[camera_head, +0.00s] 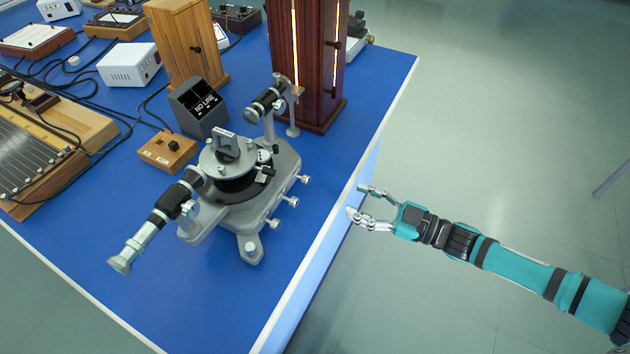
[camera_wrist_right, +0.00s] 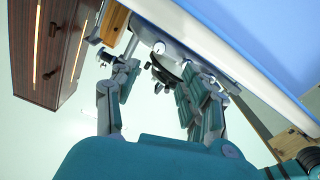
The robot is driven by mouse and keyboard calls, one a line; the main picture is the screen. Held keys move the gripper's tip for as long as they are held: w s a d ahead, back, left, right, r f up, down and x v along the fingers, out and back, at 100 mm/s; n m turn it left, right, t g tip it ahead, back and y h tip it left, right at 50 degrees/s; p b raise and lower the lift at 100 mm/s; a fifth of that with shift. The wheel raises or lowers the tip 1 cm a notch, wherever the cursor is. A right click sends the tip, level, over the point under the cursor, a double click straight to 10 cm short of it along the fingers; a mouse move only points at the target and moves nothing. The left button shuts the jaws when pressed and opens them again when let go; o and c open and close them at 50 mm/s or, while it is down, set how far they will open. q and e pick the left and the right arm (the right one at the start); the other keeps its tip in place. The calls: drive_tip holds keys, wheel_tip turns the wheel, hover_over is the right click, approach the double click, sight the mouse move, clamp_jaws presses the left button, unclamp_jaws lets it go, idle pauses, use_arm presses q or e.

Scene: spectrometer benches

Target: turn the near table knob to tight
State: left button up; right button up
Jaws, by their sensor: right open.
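The grey spectrometer (camera_head: 235,185) stands on the blue bench top near its right edge. Three small silver knobs stick out from the right side of its base: a far one (camera_head: 304,179), a middle one (camera_head: 293,201) and a near one (camera_head: 274,223). My right gripper (camera_head: 358,202) is open and empty, just off the bench edge and to the right of the knobs, touching none of them. In the right wrist view its fingers (camera_wrist_right: 150,72) stand apart, with a round silver knob end (camera_wrist_right: 158,47) showing beyond them. My left gripper is not in view.
A dark wooden lamp housing (camera_head: 310,60) with a glowing slit stands behind the spectrometer. A "NO LINK" display (camera_head: 200,106) and a small wooden switch box (camera_head: 167,151) stand to its left. The telescope tube (camera_head: 155,222) reaches toward the front left. Open floor lies right of the bench.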

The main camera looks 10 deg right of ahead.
sight(309, 181)
drive_tip(key=p+x, duration=0.1)
drive_tip(key=x, duration=1)
drive_tip(key=shift+w+a, duration=0.2)
drive_tip(key=shift+c, duration=0.4)
clamp_jaws()
